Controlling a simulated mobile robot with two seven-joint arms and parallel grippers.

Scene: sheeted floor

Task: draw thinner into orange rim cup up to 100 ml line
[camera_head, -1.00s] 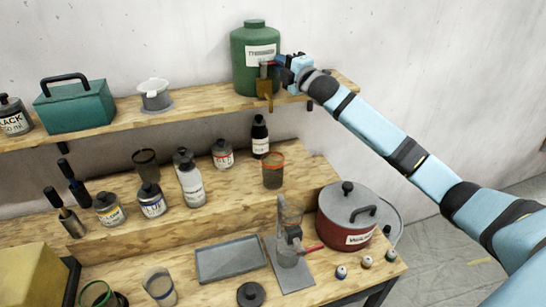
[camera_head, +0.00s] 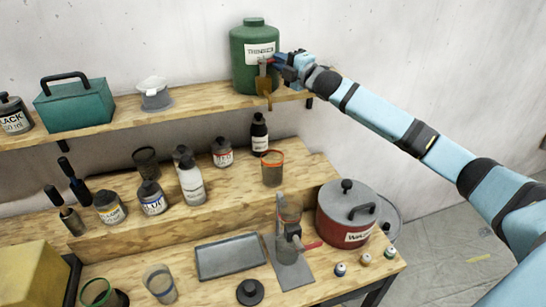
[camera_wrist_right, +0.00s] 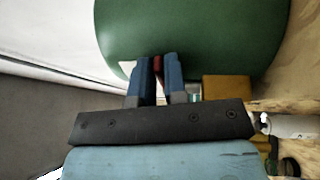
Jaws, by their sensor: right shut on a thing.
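The green thinner jug (camera_head: 254,75), with a white label, stands at the right end of the top shelf. A brass-coloured part (camera_head: 264,87) hangs at its front, over the shelf edge. My right gripper (camera_head: 277,63) is at the jug's front, its blue fingers shut on a small red tap lever (camera_wrist_right: 157,66) in the right wrist view. The orange rim cup (camera_head: 272,172) stands upright on the middle step, below the jug and apart from my gripper. Its fill level and lines are too small to read. My left gripper is not in view.
Several paint bottles (camera_head: 191,186) stand left of the cup, with a dark bottle (camera_head: 260,136) behind it. Below are a red pot (camera_head: 345,226), a stand with a clear vessel (camera_head: 288,240) and a grey tray (camera_head: 230,262). A teal box (camera_head: 76,107) sits on the top shelf.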

